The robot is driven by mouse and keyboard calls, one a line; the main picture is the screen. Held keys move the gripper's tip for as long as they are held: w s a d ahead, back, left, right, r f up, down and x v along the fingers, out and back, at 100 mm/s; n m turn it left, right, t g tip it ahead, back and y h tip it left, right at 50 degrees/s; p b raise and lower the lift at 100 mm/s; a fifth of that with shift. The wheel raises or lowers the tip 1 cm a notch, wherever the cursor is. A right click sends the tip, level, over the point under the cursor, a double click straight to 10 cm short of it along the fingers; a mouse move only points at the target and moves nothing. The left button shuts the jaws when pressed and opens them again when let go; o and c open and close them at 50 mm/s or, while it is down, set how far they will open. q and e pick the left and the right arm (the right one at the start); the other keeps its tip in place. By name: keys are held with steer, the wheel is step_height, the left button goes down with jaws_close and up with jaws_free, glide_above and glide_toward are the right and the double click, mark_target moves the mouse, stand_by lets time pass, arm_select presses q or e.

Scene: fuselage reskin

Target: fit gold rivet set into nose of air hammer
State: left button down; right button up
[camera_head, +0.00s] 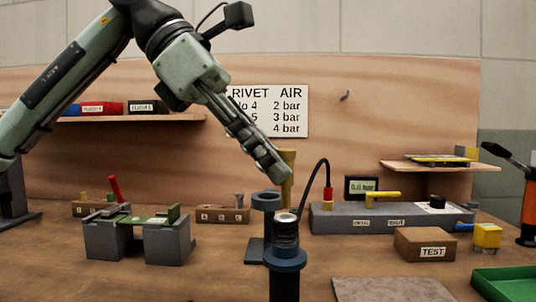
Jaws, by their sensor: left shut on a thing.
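My left gripper (272,163) reaches in from the upper left and is shut on the gold rivet set (287,164), which it holds roughly upright at its fingertips. The set's narrow lower end is just above the air hammer's nose (286,217) in the picture; I cannot tell whether they touch. The dark air hammer (285,259) stands upright at the bottom centre with its open, light-rimmed nose up. My right gripper is not in view.
A grey block fixture (167,245) and wooden racks (222,215) stand left. A grey air panel (390,218), a TEST block (425,244), a yellow block (487,236) and a green tray (505,281) are right. A black hose (320,172) arches close to the set.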

arm_select(q)
steer(key=shift+f+b, duration=1.35)
steer(key=shift+f, duration=0.65)
steer(key=c, duration=1.4)
jaws_free()
steer(key=shift+r, duration=0.1)
steer(key=p+v, duration=0.3)
steer(key=v, duration=0.1)
steer(key=shift+a+r, duration=0.3)
